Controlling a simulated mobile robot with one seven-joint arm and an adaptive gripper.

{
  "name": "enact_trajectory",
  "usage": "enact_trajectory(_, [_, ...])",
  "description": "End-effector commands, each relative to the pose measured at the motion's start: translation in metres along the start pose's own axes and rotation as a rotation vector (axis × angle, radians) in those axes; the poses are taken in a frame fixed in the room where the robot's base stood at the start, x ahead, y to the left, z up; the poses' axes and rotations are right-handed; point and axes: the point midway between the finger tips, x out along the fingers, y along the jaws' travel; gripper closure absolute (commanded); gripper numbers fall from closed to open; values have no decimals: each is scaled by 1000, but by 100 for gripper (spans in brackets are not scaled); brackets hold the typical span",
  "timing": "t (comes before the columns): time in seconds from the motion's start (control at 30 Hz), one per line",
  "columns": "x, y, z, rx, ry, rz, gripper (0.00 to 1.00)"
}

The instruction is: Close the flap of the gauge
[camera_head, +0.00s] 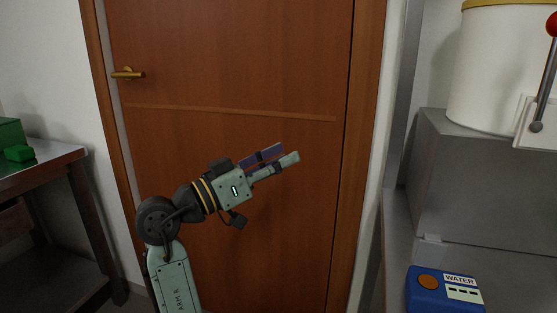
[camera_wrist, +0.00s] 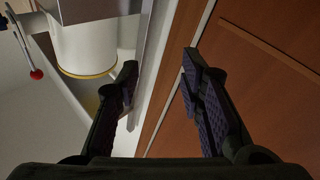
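A blue box (camera_head: 418,291) with a white label reading WATER and an orange round spot lies at the lower right of the head view, cut off by the bottom edge. It may be the gauge; I cannot make out a flap on it. My gripper (camera_head: 288,152) is up in front of the door, left of the blue box and well apart from it. In the wrist view my gripper (camera_wrist: 160,72) has its two fingers wide apart with nothing between them. The blue box does not show in the wrist view.
A brown door (camera_head: 230,60) stands behind my arm. At right, a white tank (camera_head: 490,75) stands on a grey block (camera_head: 470,190), beside a red-knobbed lever (camera_head: 545,80). A dark table (camera_head: 45,170) with green boxes (camera_head: 18,153) is at left.

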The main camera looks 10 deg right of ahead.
Motion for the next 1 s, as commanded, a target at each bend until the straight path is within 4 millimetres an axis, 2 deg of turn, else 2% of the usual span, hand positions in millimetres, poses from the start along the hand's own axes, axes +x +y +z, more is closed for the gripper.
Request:
enact_trajectory(0.37, [0, 1, 0, 0, -1, 3, 65])
enact_trajectory(0.43, [7, 9, 6, -3, -24, 43, 65])
enact_trajectory(0.47, [11, 17, 11, -3, -45, 81, 65])
enact_trajectory(0.53, [25, 47, 29, 2, -115, 219, 65])
enact_trajectory(0.6, [33, 84, 50, 17, -189, 399, 65])
enact_trajectory(0.73, [27, 139, 80, 69, -278, 697, 65])
enact_trajectory(0.83, [20, 161, 92, 100, -303, 832, 65])
enact_trajectory(1.0, [24, 176, 100, 111, -311, 874, 65])
